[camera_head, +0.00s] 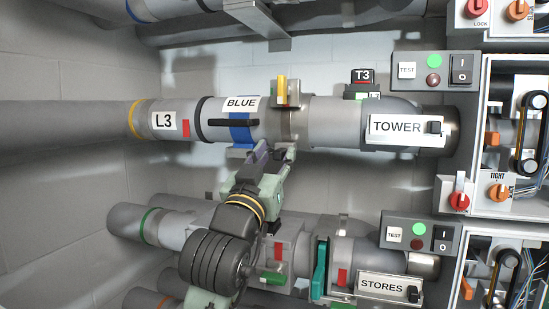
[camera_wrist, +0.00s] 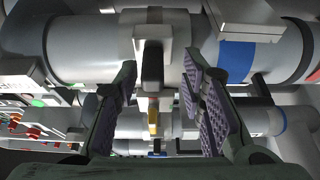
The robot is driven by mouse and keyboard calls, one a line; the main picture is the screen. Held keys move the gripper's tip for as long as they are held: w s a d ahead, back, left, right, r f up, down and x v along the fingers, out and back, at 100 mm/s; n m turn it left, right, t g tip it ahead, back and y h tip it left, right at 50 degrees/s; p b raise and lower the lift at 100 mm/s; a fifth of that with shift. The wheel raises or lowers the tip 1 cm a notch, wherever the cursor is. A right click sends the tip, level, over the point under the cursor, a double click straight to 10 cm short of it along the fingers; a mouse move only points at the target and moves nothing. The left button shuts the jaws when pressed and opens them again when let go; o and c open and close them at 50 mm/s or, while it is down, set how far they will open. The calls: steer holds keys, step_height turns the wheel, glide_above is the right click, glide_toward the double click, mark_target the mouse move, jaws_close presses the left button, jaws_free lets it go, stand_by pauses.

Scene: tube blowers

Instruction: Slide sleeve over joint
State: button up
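I cannot tell which part is the sleeve and which the joint. My gripper (camera_head: 272,155) is just under the pipe, between band and collar. In the wrist view its purple-padded fingers (camera_wrist: 163,100) are open and apart. A white bracket with a black block (camera_wrist: 153,68) shows between them, seemingly untouched. The blue band (camera_wrist: 237,60) shows right of the fingers there.
The pipe's left end has an L3 label (camera_head: 163,121); a TOWER plate (camera_head: 406,128) is at right. Below is a second pipe with a STORES plate (camera_head: 389,287) and a teal lever (camera_head: 320,268). Control boxes (camera_head: 435,71) line the right side. A metal bracket (camera_head: 257,17) hangs above.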

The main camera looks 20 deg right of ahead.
steer(key=v, duration=0.8)
